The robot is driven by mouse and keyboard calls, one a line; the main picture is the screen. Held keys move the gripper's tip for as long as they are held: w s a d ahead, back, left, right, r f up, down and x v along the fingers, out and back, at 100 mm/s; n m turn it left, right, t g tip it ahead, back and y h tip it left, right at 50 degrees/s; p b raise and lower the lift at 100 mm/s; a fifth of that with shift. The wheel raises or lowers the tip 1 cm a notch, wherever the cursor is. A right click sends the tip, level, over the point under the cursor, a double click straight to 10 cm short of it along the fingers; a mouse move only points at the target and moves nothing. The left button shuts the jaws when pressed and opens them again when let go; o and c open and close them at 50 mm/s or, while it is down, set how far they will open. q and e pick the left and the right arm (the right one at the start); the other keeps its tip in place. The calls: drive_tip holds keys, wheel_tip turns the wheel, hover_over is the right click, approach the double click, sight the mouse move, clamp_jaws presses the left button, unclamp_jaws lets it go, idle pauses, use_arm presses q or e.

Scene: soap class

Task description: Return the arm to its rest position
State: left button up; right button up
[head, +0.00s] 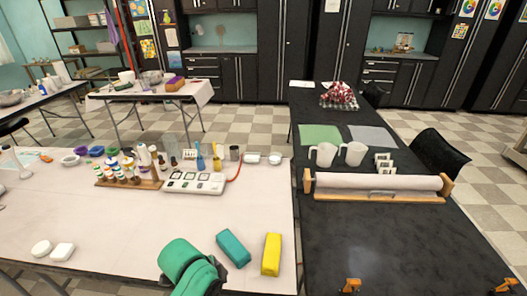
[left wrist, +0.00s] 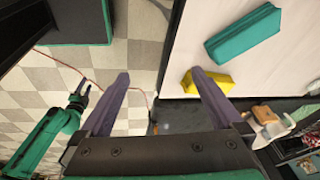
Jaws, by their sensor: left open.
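My left gripper (left wrist: 165,82) is open and empty in the left wrist view, with its two purple-grey fingers wide apart over the table edge and floor. In the head view only green links of my arm show at the bottom; the left fingers are hidden. A teal block (head: 233,248) and a yellow block (head: 271,254) lie apart on the white table (head: 130,232). In the left wrist view the teal block (left wrist: 243,33) and yellow block (left wrist: 208,82) are near the right finger. Another green arm, apparently my right, with a small gripper (left wrist: 83,92) shows at left there; its opening is unclear.
A white multi-plate device (head: 194,183) and a wooden rack of bottles (head: 128,184) stand farther back on the white table. A black table (head: 380,240) with a paper roll (head: 375,181) adjoins at right. Two pale pieces (head: 53,248) lie at left.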

use_arm(q)
drive_tip(key=s+a+n+t+y, duration=0.25)
drive_tip(key=s+a+n, duration=0.55)
drive_tip(key=a+n, duration=0.55)
wheel_tip(320, 180, down, 22)
drive_tip(key=s+g, duration=0.2)
drive_tip(key=s+a+f+g, duration=0.1)
drive_tip(key=s+a+f, duration=0.1)
drive_tip(key=s+f, duration=1.3)
drive_tip(key=shift+s+f, duration=0.4)
drive_tip(key=shift+s, duration=0.5)
